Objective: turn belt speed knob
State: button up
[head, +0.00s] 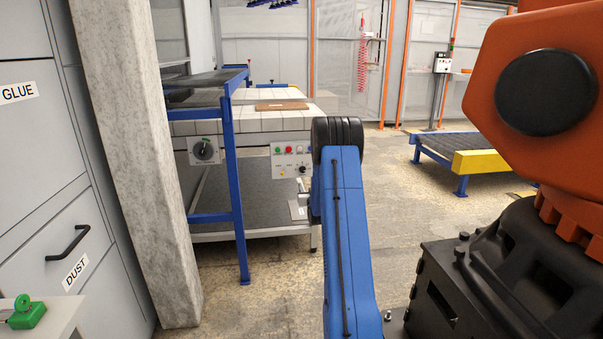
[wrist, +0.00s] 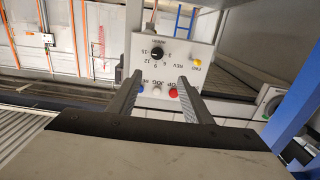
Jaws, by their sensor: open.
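The belt speed knob (wrist: 142,50) is a small black dial with numbers around it on a light control panel (wrist: 176,52). The panel appears upside down in the wrist view. My gripper (wrist: 160,77) is open and empty, with its fingers pointing at the panel. I cannot tell whether the fingers touch the panel. In the head view the panel (head: 291,160) is on the front of the tiled table, with the knob (head: 303,170) at its lower right. My blue arm link hides most of the gripper there.
A red button (wrist: 173,93) and other buttons sit between the fingers. A rotary switch (head: 203,151) is left of the panel in the head view. A blue frame post (head: 232,180) stands in front of the table. A concrete pillar (head: 140,170) is further left.

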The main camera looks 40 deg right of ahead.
send_near(303, 171)
jog(key=x, duration=0.8)
dwell(0.3)
jog(key=c, duration=1.1)
